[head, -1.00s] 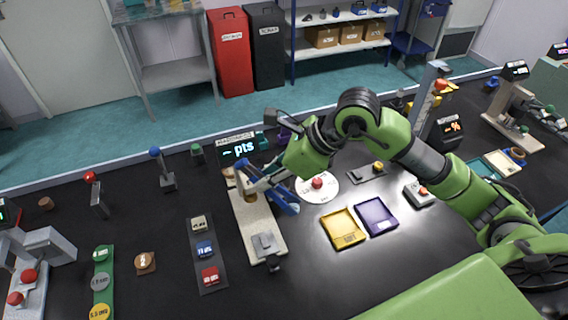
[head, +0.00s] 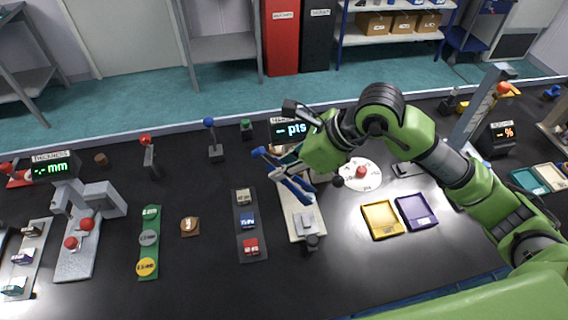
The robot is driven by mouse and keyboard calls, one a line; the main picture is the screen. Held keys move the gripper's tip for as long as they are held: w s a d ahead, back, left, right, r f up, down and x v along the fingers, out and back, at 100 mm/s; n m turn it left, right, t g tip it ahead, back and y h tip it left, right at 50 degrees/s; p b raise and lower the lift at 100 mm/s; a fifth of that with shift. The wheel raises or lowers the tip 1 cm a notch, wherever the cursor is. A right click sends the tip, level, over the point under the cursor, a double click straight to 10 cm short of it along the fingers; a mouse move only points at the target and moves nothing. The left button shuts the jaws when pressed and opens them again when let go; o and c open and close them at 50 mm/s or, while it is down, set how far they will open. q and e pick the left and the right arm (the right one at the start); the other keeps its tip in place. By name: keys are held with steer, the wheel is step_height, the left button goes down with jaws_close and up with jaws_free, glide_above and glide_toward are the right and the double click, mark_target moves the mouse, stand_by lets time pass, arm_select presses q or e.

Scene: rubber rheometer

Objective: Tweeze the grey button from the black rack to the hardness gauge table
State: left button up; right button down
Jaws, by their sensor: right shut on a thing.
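My right gripper (head: 281,176), with blue fingers, is over the hardness gauge (head: 292,129), whose screen reads "-- pts". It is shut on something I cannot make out. The gauge's pale base (head: 293,220) runs towards me; the fingers and wrist hide its upper part, so I cannot tell what lies on its table. The black rack (head: 247,234) is left of the base and bears a beige, a blue and a red labelled piece. A grey button (head: 149,238) lies on a green strip (head: 149,257) further left. My left gripper is out of view.
Yellow (head: 381,219) and purple (head: 416,211) trays lie right of the base. A white disc with a red knob (head: 361,172) is close to my right wrist. The thickness gauge (head: 54,168) stands far left. The front of the bench is largely clear.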

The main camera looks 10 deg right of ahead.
step_height(320, 180, down, 8)
steer(key=b, duration=0.3)
steer(key=shift+b, duration=0.4)
steer(key=shift+f, duration=0.1)
steer(key=c, duration=2.3)
jaws_free()
steer(key=shift+c, duration=0.2)
step_height(320, 180, up, 10)
steer(key=p, duration=0.5)
